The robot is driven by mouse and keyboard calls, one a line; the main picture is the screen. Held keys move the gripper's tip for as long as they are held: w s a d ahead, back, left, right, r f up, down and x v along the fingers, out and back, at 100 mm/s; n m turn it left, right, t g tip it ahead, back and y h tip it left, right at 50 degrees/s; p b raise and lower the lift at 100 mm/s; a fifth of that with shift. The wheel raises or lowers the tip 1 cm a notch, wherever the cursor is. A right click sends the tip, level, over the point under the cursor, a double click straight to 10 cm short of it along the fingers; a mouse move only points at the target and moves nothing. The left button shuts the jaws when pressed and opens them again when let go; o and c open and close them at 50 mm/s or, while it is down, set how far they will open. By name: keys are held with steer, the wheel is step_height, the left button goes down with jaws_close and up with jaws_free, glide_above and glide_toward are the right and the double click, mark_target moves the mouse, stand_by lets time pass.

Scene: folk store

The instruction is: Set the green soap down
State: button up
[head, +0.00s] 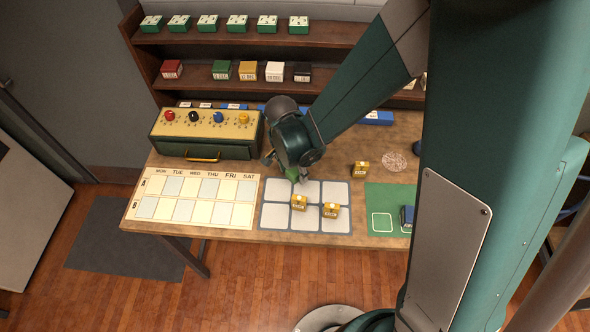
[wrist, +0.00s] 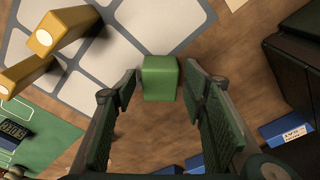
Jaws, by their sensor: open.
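The green soap (wrist: 160,78) is a small block between the two fingers of my gripper (wrist: 160,86) in the wrist view. Both fingers stand apart from it, with a gap on each side, so my gripper is open. In the head view the soap (head: 292,174) shows as a bit of green under my gripper (head: 287,176), mostly hidden by it. It is at the back edge of the grey six-panel mat (head: 263,218). I cannot tell whether it rests fully on the mat or touches the surface.
Two yellow boxes (head: 299,202) (head: 331,210) stand on the mat's front panels. Another yellow box (head: 361,169) is to the right. A button case (head: 205,133) and a weekday chart (head: 190,198) are at left. A green mat (head: 381,197) with a dark blue box (head: 407,214) is at right.

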mark_target(291, 173)
steer(key=shift+r, duration=0.2)
step_height(291, 173, up, 12)
steer(key=s+a+p, duration=0.1)
steer(key=shift+s+a, duration=0.15)
stand_by(0.7)
steer(key=shift+f, duration=0.1)
stand_by(0.7)
steer(key=s+d+r+n+t, duration=0.2)
steer(key=d+r, duration=0.4)
steer(key=d, duration=0.3)
steer(key=s+d+r+n+t, duration=0.2)
steer(key=s+d+r+n, duration=0.2)
steer(key=d, duration=0.5)
steer(key=s+d+r+n+t+y, duration=0.1)
steer(key=s+d+r+n+t, duration=0.1)
steer(key=s+d+r, duration=0.3)
steer(key=d+r+n, duration=0.1)
steer(key=d+r, duration=0.1)
steer(key=d, duration=0.2)
steer(key=shift+s+d+r, duration=0.15)
steer(key=shift+s+r, duration=0.05)
steer(key=shift+r, duration=0.15)
